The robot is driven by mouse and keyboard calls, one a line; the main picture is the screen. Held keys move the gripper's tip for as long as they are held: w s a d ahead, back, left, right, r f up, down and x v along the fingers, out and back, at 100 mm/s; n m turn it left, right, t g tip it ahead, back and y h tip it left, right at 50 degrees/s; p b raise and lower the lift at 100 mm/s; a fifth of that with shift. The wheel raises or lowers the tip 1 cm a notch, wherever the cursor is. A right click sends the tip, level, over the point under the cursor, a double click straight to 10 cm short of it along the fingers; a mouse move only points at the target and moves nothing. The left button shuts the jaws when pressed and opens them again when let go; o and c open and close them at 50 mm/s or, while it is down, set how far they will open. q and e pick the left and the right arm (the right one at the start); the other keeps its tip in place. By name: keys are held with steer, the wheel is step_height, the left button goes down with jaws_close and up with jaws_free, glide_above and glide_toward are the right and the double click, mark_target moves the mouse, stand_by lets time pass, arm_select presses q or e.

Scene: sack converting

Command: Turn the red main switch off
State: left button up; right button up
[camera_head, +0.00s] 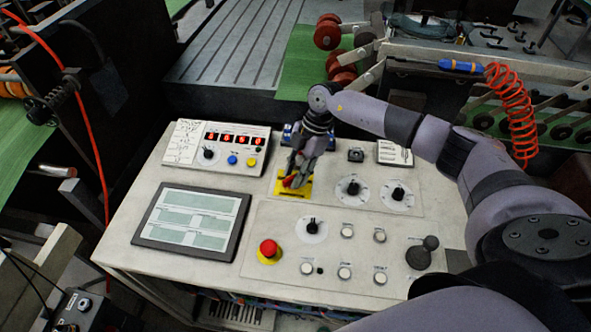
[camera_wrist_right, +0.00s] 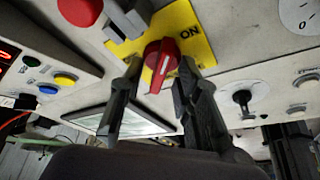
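The red main switch (camera_wrist_right: 160,66) is a red rotary knob on a yellow plate (camera_wrist_right: 200,22) printed "ON" in the right wrist view. Its white mark points along the knob, tilted. In the head view the red knob (camera_head: 294,181) shows on its yellow plate (camera_head: 281,190), partly covered by my right gripper (camera_head: 300,172). In the wrist view the two fingers of my right gripper (camera_wrist_right: 155,95) stand apart on either side of the knob, with gaps visible. I cannot tell whether they touch it. My left gripper is not in view.
The console (camera_head: 180,258) carries a dark-framed screen (camera_head: 192,222), a red emergency button (camera_head: 268,250), a black joystick (camera_head: 423,252), black rotary knobs (camera_head: 353,187) and several white buttons. A panel with red digits (camera_head: 228,137) stands at back left. Rollers and a coiled orange hose (camera_head: 515,110) lie behind.

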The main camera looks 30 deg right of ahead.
steer(key=shift+c, duration=0.6)
jaws_close()
steer(key=n+g+b, duration=0.1)
steer(key=n+b, duration=0.2)
steer(key=shift+w+f, duration=0.1)
steer(key=shift+w, duration=0.1)
steer(key=n+g+b, duration=0.1)
steer(key=n+b, duration=0.1)
steer(key=n, duration=0.1)
steer(key=n+h+b, duration=0.1)
steer(key=n+b, duration=0.1)
steer(key=shift+w+a+n+g+h, duration=0.1)
steer(key=shift+n+g+h, duration=0.2)
steer(key=shift+n+g, duration=0.1)
steer(key=n+b, duration=0.1)
steer(key=n, duration=0.1)
steer(key=n+h+b, duration=0.1)
steer(key=n+b, duration=0.1)
steer(key=shift+a+n+g+h, duration=0.1)
steer(key=shift+n+g+h, duration=0.2)
steer(key=shift+g, duration=0.1)
steer(key=shift+a+n+h+b, duration=0.1)
steer(key=shift+n+h+b, duration=0.45)
steer(key=shift+n, duration=0.55)
steer(key=shift+n+h+b, duration=0.35)
steer(key=shift+n+b, duration=0.35)
steer(key=shift+n, duration=0.4)
steer(key=shift+r, duration=0.2)
